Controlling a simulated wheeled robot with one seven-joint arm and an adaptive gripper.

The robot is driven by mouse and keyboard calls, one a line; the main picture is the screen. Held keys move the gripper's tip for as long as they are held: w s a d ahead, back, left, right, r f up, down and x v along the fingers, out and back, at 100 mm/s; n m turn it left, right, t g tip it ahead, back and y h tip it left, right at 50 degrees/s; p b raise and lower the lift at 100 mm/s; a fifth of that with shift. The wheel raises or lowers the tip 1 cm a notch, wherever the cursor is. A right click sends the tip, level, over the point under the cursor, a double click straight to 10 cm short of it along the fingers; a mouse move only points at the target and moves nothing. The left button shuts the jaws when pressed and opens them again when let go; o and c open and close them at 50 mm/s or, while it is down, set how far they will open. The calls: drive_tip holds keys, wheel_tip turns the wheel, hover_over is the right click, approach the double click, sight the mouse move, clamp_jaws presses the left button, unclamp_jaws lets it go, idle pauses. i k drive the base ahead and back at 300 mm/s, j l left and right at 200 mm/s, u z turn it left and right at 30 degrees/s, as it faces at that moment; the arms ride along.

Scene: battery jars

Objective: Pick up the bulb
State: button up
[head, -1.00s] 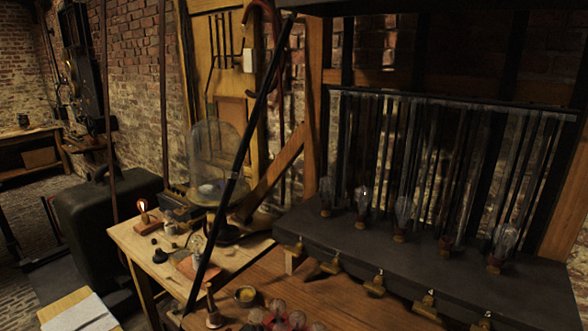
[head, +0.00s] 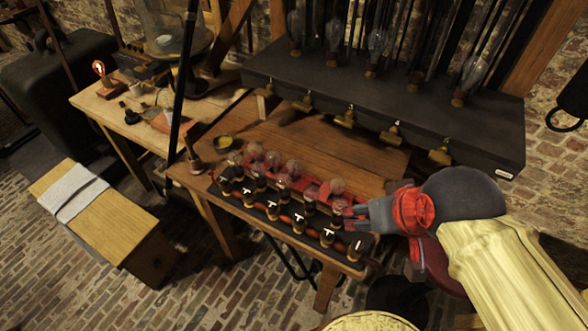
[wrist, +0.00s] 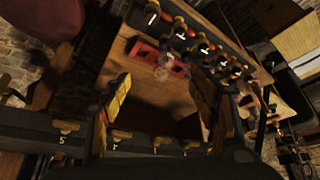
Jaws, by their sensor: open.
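Several clear round bulbs sit along a red rack on the brown wooden table; the rightmost clear one is a bulb (head: 337,186) in the head view. My gripper (head: 352,214) is just right of the rack's right end, near that bulb. In the wrist view a clear bulb (wrist: 163,66) stands at the red rack (wrist: 150,53), ahead of my gripper (wrist: 162,92) and between the lines of its two spread fingers. The gripper is open and empty. Which bulb is meant cannot be told.
A black numbered strip (head: 272,214) with brass-based pieces runs along the table's front edge. A dark shelf (head: 400,105) with tall bulbs and brass clips stands behind. The wooden tabletop (head: 300,135) behind the rack is mostly clear.

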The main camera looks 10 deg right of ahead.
sight(293, 167)
drive_tip(key=j+z, duration=0.25)
drive_tip(key=z, duration=0.15)
drive_tip(key=i+j+z, duration=0.1)
drive_tip(key=j+z, duration=0.15)
drive_tip(key=z, duration=0.2)
drive_tip(key=j+z, duration=0.15)
drive_tip(key=j, duration=0.7)
drive_tip(key=j+z, duration=0.15)
drive_tip(key=j, duration=0.7)
drive_tip(key=k+j+z, duration=0.1)
drive_tip(key=j, duration=0.75)
